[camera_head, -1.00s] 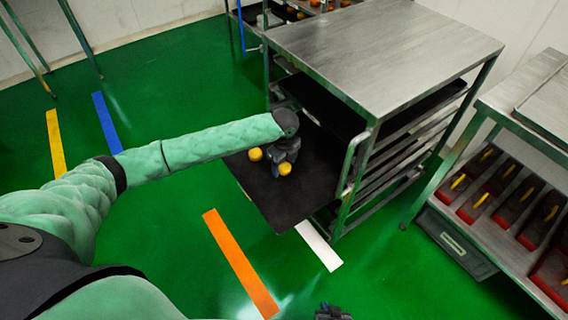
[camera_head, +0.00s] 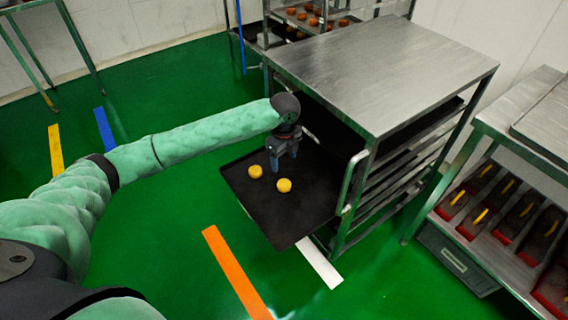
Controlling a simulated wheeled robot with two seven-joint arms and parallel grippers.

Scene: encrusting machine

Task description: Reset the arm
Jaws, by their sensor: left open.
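My left arm (camera_head: 190,140) reaches in from the left, wrapped in a green sleeve. My left gripper (camera_head: 283,168) points down over the black tray (camera_head: 290,222), open and empty, just behind two round yellow pieces. One yellow piece (camera_head: 255,171) lies to the left and the other (camera_head: 284,185) lies just in front of the gripper, apart from it. The tray sticks out of the steel rack (camera_head: 385,62). My right gripper does not show.
A steel bench (camera_head: 500,125) on the right holds red bins with yellow handles, and a grey drawer (camera_head: 455,262) is under it. Another rack (camera_head: 325,18) with orange pieces stands at the back. The green floor (camera_head: 165,240) has coloured strips and free room.

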